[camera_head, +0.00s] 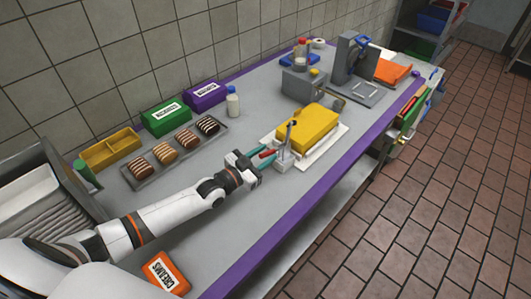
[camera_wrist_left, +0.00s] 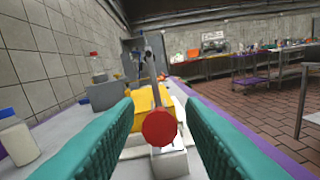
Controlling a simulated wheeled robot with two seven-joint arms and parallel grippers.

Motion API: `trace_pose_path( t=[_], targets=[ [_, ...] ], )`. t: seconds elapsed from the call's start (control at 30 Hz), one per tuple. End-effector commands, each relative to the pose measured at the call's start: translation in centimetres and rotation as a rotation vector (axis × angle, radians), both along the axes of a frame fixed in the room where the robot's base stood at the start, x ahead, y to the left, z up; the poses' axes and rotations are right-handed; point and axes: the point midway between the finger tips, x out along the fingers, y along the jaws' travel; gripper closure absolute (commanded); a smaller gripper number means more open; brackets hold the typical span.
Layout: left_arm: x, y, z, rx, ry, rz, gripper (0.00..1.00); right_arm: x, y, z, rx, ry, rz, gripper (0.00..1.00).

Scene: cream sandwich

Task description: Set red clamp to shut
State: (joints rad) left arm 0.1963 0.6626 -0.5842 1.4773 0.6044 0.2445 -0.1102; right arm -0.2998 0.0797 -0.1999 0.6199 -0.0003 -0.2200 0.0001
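The red clamp stands at the near end of a yellow block (camera_head: 308,126), with a grey base (camera_head: 284,160) and an upright metal arm. Its red handle (camera_head: 267,154) points toward my left gripper (camera_head: 268,157). In the left wrist view, the handle's round red end (camera_wrist_left: 159,128) sits between the teal fingers of my left gripper (camera_wrist_left: 159,106), with gaps on both sides. The fingers are spread apart and hold nothing. The upright clamp arm (camera_wrist_left: 152,72) shows behind the red end. My right gripper is not in view.
A grey machine (camera_head: 355,62) stands beyond. An orange CREAMS box (camera_head: 164,272) is near the purple table edge (camera_head: 290,222).

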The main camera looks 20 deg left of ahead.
Motion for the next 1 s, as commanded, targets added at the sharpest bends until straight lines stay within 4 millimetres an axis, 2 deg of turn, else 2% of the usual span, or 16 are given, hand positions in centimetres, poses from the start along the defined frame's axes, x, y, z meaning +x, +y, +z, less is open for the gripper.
trace_pose_path(
  t=[0.37, 0.47, 0.6, 0.87, 1.0],
  targets=[
    [0.66, -0.32, 0.00, 0.000, 0.000, 0.000, 0.64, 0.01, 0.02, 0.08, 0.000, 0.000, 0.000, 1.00],
    [0.64, -0.32, 0.00, 0.000, 0.000, 0.000, 0.77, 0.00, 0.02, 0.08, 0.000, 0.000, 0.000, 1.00],
    [0.63, -0.31, 0.00, 0.000, 0.000, 0.000, 1.00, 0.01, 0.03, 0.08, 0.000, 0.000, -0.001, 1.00],
    [0.63, -0.31, 0.08, 0.001, 0.002, -0.001, 1.00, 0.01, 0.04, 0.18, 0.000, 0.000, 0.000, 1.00],
    [0.70, -0.32, 0.54, 0.009, 0.021, -0.001, 1.00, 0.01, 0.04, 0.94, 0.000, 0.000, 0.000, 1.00]
  ],
)
